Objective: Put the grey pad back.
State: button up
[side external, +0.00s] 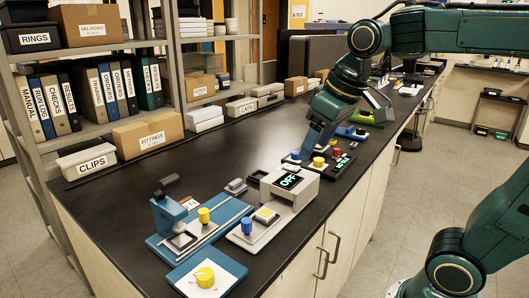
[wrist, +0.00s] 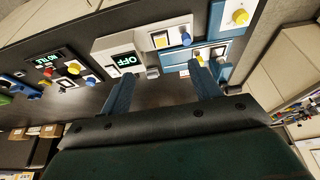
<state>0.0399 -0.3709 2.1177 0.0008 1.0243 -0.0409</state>
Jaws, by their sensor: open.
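A small grey block (side external: 236,186), which looks like the grey pad, lies on the black bench behind the grey device with the OFF display (side external: 290,182). In the wrist view a small grey piece (wrist: 152,72), probably the same block, shows beyond the fingertips, beside the OFF device (wrist: 118,44). The device's light base (side external: 254,232) carries a blue knob and a yellow button. My gripper (wrist: 158,76) is open, with nothing visible between its fingers. In the side view my gripper (side external: 306,152) is above the bench, behind and right of the OFF device.
A blue stand (side external: 172,215) with a lever and yellow knob stands left of the OFF device. A yellow dial (side external: 205,277) sits at the front. A dark panel with a lit display (side external: 343,162) is right. Boxes and shelves line the back; mid-bench (side external: 190,160) is clear.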

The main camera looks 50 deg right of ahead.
jog(key=s+a+f+t, duration=0.1)
jog(key=s+f, duration=0.4)
jog(key=s, duration=0.5)
jog(key=shift+f, duration=0.25)
